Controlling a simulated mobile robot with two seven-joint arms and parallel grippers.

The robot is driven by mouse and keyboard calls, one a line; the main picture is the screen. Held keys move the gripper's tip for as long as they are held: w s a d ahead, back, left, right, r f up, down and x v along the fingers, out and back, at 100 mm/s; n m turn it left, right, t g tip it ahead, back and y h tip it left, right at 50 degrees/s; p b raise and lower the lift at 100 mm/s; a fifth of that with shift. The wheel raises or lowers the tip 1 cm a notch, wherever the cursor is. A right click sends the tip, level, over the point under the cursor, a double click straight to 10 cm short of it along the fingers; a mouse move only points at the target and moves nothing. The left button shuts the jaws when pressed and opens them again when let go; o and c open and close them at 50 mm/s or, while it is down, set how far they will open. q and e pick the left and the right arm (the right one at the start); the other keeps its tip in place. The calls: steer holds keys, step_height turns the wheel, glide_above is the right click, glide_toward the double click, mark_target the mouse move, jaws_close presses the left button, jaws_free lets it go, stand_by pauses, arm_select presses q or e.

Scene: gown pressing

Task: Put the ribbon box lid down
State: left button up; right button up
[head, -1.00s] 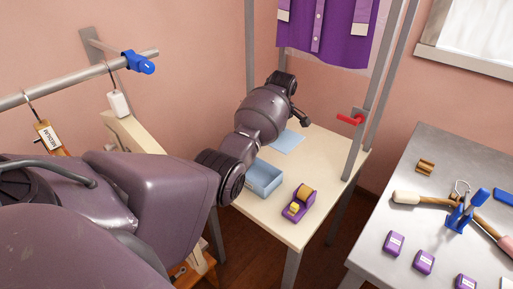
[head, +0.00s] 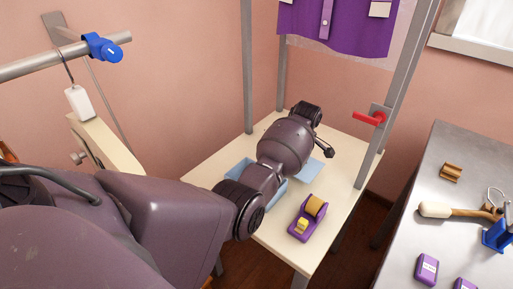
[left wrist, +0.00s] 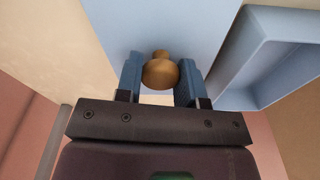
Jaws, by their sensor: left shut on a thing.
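The ribbon box lid (head: 313,169) is a flat light-blue panel with a round wooden knob, partly hidden behind my left arm. In the left wrist view the lid (left wrist: 180,28) lies in front of my left gripper (left wrist: 160,75), whose blue fingers are shut on the knob (left wrist: 160,72). The open light-blue ribbon box (head: 275,192) is beside the lid, partly covered by my arm; its rim also shows in the left wrist view (left wrist: 232,75). I cannot tell whether the lid touches the table. My left fingers are hidden in the head view. My right gripper is not in view.
The pale table (head: 210,172) also holds a purple tape dispenser (head: 306,217) near its front edge. A metal frame with a red handle (head: 369,118) rises at the table's right. A grey bench (head: 420,215) with tools stands farther right. A rail (head: 60,57) is at left.

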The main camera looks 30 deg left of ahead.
arm_select(q)
steer(key=a, duration=0.7)
steer(key=a+b, duration=0.1)
steer(key=a, duration=0.3)
steer(key=shift+w+a+f, duration=0.1)
steer(key=shift+w+a, duration=0.1)
steer(key=shift+w, duration=0.2)
steer(key=a+b, duration=0.1)
steer(key=a, duration=0.3)
steer(key=shift+w+a, duration=0.15)
steer(key=shift+a, duration=0.35)
step_height(320, 180, down, 3)
steer(key=shift+r+b, duration=0.1)
steer(key=shift+b, duration=0.35)
steer(key=shift+f, duration=0.35)
steer(key=shift+r, duration=0.1)
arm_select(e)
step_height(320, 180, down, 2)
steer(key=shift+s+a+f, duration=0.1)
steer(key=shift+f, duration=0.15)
arm_select(q)
steer(key=o, duration=0.9)
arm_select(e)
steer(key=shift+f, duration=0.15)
